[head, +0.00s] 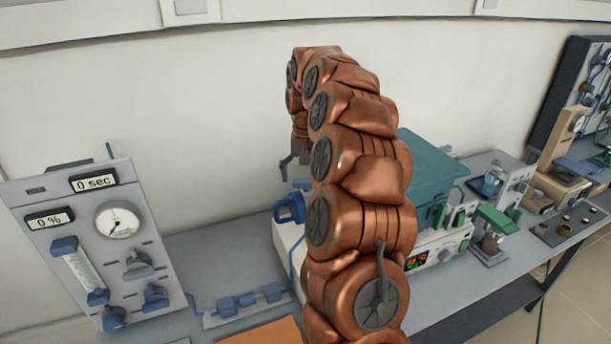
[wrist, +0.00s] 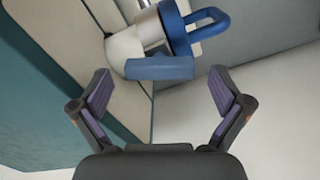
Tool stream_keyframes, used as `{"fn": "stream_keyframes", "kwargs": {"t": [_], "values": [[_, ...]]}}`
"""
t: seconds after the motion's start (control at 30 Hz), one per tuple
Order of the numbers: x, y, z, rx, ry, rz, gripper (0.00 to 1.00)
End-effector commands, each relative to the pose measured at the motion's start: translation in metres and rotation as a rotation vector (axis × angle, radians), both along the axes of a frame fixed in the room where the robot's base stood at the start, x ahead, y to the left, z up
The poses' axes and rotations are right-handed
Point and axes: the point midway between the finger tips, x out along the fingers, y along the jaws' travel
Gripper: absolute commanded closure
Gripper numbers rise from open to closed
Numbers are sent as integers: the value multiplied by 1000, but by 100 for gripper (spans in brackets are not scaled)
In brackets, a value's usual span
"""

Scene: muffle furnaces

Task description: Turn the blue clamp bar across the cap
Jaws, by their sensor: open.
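In the wrist view a blue bar (wrist: 158,67) lies level across the lower side of a pale round cap or fitting (wrist: 124,46). A blue collar with a loop handle (wrist: 210,24) sits beside it at the upper right. The blue loop also shows in the head view (head: 289,209), left of my arm. My gripper (wrist: 160,94) is open and empty. Its two purple-padded fingers stand apart to the left and right, with the bar ahead, between and slightly beyond their tips. In the head view my gripper (head: 291,166) is small, above the blue loop, and partly hidden by my arm.
A teal-topped furnace (head: 430,175) stands behind and right of my arm, which hides part of it. A grey panel with displays and a gauge (head: 95,240) stands at the left. A blue valve manifold (head: 240,302) lies on the bench between them. Instruments crowd the right.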

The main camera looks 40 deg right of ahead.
Motion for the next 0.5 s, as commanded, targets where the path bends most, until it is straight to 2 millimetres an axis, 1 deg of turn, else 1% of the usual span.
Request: {"fn": "stream_keyframes", "kwargs": {"t": [0.37, 0.43, 0.5], "values": [[0, 0, -4, 0, 0, -1, 0], [0, 0, -4, 0, 0, -1, 5], [0, 0, -4, 0, 0, -1, 12]]}}
